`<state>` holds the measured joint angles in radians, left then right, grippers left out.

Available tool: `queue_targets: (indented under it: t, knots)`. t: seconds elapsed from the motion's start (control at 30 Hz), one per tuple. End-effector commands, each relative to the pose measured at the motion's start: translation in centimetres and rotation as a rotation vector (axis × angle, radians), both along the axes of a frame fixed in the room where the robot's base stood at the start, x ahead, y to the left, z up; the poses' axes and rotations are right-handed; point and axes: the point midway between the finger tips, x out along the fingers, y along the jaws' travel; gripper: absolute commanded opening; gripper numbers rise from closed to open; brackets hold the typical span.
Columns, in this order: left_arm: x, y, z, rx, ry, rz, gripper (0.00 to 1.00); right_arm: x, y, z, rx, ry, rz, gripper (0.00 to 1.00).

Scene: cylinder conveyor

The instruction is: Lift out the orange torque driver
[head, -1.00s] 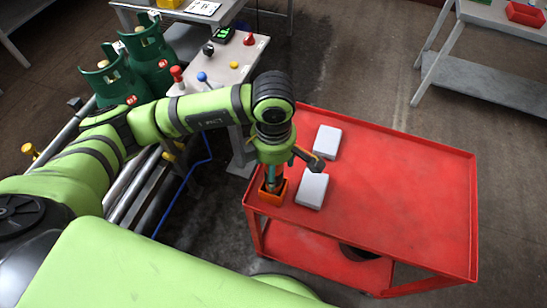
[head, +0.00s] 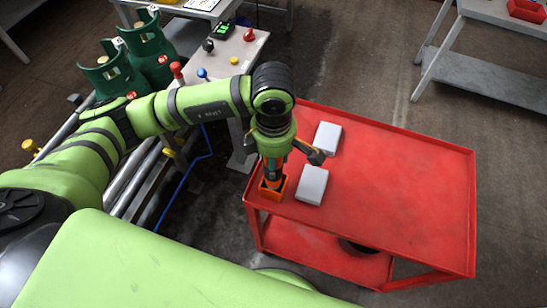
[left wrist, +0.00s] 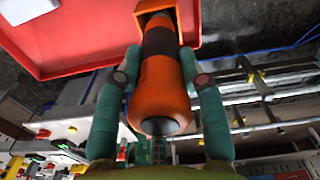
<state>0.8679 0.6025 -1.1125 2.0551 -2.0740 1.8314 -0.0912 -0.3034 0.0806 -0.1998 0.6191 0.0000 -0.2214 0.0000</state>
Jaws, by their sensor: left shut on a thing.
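The orange torque driver (left wrist: 163,80), with a dark band around its middle, fills the centre of the left wrist view. My left gripper (left wrist: 160,85) is shut on it, with one teal finger on each side. The driver's far end points at the orange holder (left wrist: 147,6), whose opening it overlaps; I cannot tell how deep it sits. In the head view my left gripper (head: 273,163) points down just above the orange holder (head: 273,191), at the cart's near left corner. There the driver is mostly hidden by the gripper. My right gripper is not in view.
The red cart (head: 400,190) carries two white boxes, one (head: 312,185) close to the right of the holder and one (head: 328,138) farther back. Its right side is clear. A control panel (head: 225,60) and green cylinders (head: 148,48) stand at the left.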

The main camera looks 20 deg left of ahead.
Motion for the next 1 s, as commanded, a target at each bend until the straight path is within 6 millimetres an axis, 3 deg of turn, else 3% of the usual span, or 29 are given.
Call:
queue_targets:
  t: [1.0]
  knots:
    - [0.1, 0.0, 5.5, -0.002, -0.005, 0.000, 0.01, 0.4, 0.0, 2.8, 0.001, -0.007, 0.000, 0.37]
